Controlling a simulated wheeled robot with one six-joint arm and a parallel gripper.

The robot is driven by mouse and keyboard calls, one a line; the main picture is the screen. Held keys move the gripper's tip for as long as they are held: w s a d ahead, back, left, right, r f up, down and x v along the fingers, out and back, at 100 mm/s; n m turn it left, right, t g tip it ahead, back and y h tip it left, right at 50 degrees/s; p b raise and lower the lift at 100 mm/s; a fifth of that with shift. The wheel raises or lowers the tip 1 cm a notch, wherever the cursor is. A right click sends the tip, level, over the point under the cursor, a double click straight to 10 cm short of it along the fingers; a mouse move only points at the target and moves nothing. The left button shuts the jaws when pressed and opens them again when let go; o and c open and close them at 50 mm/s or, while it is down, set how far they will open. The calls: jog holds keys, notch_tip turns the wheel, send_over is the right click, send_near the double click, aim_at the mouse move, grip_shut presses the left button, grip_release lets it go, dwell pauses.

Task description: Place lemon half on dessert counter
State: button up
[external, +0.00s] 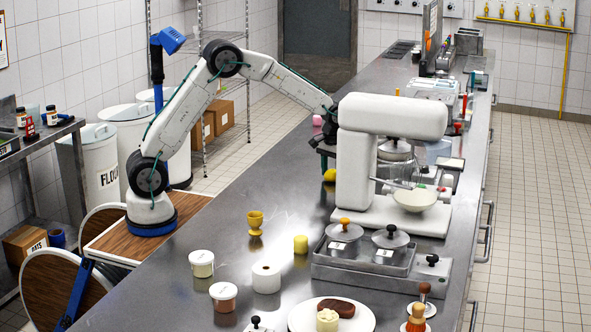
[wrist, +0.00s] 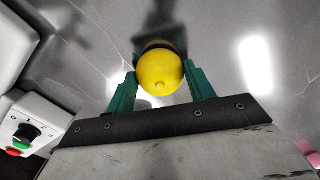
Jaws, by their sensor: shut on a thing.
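My gripper (wrist: 160,90) is shut on the yellow lemon half (wrist: 160,72), which sits between its green fingers in the wrist view. The rounded end with the small tip faces the camera. In the external view the lemon half (external: 329,175) shows as a small yellow patch just left of the white stand mixer, by the end of my arm. The steel counter (external: 215,240) runs the length of the picture; I cannot tell which part is the dessert counter.
The white stand mixer (external: 380,120) stands close beside my gripper. Bare steel lies left of the mixer.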

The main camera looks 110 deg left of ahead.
aim_at(332, 170)
jog(key=shift+f, duration=0.3)
jog(key=o, duration=1)
jog(key=shift+f, duration=0.15)
notch_tip(332, 170, up, 12)
jog(key=shift+r, duration=0.2)
